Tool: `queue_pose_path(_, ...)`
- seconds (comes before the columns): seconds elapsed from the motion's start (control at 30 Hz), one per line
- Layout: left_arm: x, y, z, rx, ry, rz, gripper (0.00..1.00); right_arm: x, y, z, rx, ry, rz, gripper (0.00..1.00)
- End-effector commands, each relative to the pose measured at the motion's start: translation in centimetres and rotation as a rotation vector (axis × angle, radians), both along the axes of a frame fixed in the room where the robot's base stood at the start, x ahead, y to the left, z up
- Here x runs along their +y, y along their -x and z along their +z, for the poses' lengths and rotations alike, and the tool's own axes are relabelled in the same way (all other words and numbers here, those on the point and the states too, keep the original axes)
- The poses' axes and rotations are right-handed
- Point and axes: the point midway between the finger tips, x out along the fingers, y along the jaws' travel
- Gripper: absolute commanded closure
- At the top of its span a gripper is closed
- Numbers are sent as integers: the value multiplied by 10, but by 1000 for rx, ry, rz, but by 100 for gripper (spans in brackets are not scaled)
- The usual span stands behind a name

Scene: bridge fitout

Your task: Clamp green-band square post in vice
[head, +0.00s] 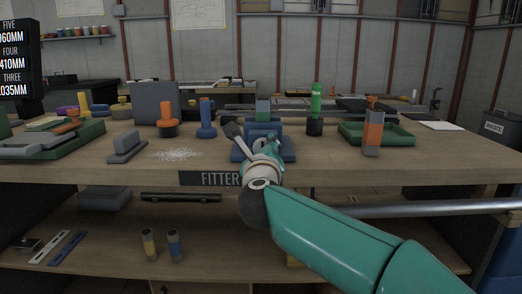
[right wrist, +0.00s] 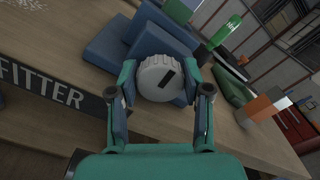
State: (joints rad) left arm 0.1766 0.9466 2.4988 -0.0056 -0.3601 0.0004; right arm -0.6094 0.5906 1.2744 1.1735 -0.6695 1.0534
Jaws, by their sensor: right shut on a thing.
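The blue vice (head: 283,152) stands on the bench near its front edge, and its blue body (right wrist: 110,45) fills the top of the right wrist view. The green-band square post (head: 263,108) stands upright at the vice; my arm and the vice hide its lower part. Its green part shows at the top of the right wrist view (right wrist: 180,10). My right gripper (head: 258,160) is shut on a round white knob (right wrist: 158,78) with a dark bar mark, at the vice's front. My left gripper is not in view.
An orange-band square post (head: 372,138) stands in front of a green tray (head: 405,136). A green cylinder (head: 316,98) stands right of the vice. An orange-handled piece (head: 167,122) and a blue one (head: 207,118) stand left.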

Motion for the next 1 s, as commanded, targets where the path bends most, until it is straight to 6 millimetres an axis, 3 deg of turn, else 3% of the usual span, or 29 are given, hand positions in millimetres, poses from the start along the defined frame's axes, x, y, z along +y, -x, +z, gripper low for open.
queue_pose_path(0.1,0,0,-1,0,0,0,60,0,-1,-8,15,1,-2,86)
queue_pose_path(0.13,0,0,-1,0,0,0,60,0,-1,-8,15,1,-2,47)
queue_pose_path(0.27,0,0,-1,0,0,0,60,0,-1,-7,12,1,-1,26)
queue_pose_path(0.67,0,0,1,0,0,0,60,1,3,-2,3,1,1,26)
queue_pose_path(0.87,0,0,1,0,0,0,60,1,22,-1,4,2,2,26)
queue_pose_path(1.0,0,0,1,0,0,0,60,1,48,-1,4,2,3,26)
